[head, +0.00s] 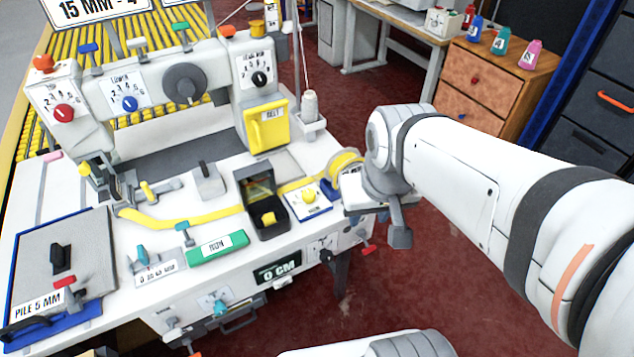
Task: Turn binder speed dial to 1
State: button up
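Three numbered dials show on the white binding machine (150,62): a red dial (64,113) at the left end, a blue dial (130,104) on a white plate in the middle, and a black dial (260,79) above the yellow door. Their small labels are too blurred to tell which is the speed dial, and I cannot read their settings. My gripper (400,232) hangs at the right edge of the machine table, well apart from all three dials. Its fingers are seen from behind and partly hidden by the wrist, so their opening does not show.
A yellow tape roll (345,163) stands close left of my wrist. A thread cone (310,105) rises on the table's right side. The table also holds a dark open box (262,205), a green block (217,248) and a grey pile plate (85,240). Red floor lies right.

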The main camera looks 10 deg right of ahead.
aim_at(326, 256)
jog(key=z, duration=0.05)
jog(key=k, duration=1)
jog(key=u, duration=1.15)
